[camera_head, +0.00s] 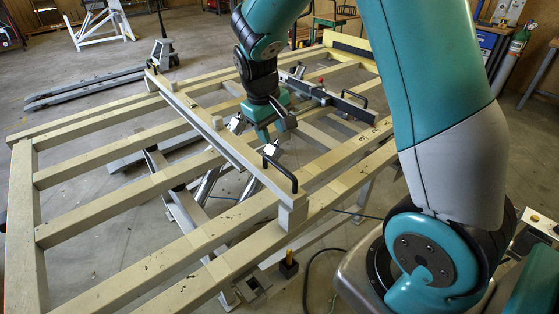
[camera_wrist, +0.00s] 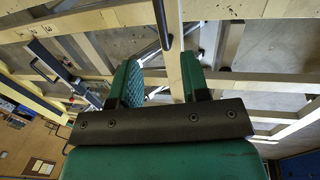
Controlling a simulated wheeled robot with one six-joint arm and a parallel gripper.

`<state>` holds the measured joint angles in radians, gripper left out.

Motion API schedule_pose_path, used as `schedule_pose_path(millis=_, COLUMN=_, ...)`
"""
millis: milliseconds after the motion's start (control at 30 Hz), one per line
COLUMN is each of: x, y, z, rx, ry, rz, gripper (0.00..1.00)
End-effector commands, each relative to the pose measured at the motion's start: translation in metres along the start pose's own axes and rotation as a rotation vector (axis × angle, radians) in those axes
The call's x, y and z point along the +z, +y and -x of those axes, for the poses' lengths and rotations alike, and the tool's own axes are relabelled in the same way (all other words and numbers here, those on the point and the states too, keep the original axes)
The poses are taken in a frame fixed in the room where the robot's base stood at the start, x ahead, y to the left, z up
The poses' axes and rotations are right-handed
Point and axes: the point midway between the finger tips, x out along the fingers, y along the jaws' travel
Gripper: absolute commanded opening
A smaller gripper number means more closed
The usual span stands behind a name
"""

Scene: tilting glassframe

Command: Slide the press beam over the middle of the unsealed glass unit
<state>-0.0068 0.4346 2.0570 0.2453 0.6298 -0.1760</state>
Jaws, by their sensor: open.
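The press beam (camera_head: 225,145) is a pale wooden bar lying across the slatted tilting frame, with a black handle at each end. Its near handle (camera_head: 281,172) stands at the near right end, and its far handle is at the upper left. My gripper (camera_head: 264,134) is open, just above the beam's near half, close to the near handle. In the wrist view the two fingers (camera_wrist: 162,78) are apart and empty, with a black handle bar (camera_wrist: 160,25) and the pale beam (camera_wrist: 175,65) showing beyond the gap. I cannot make out a glass unit in either view.
The wooden frame (camera_head: 110,187) has several slats with open gaps. A yellow board (camera_head: 350,52) is at the far end.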

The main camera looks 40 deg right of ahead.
Motion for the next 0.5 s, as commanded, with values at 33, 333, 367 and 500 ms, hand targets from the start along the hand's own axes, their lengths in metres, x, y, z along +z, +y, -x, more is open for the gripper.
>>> schedule_pose_path(millis=33, x=0.002, y=0.001, z=-0.012, rx=0.000, ry=-0.009, rz=0.000, gripper=0.42)
schedule_pose_path(millis=333, x=0.002, y=0.000, z=-0.079, rx=-0.001, ry=-0.006, rz=-0.001, gripper=0.42)
schedule_pose_path(millis=367, x=0.002, y=0.000, z=-0.085, rx=-0.001, ry=-0.006, rz=0.000, gripper=0.42)
schedule_pose_path(millis=500, x=0.001, y=0.000, z=-0.105, rx=-0.001, ry=-0.004, rz=0.000, gripper=0.42)
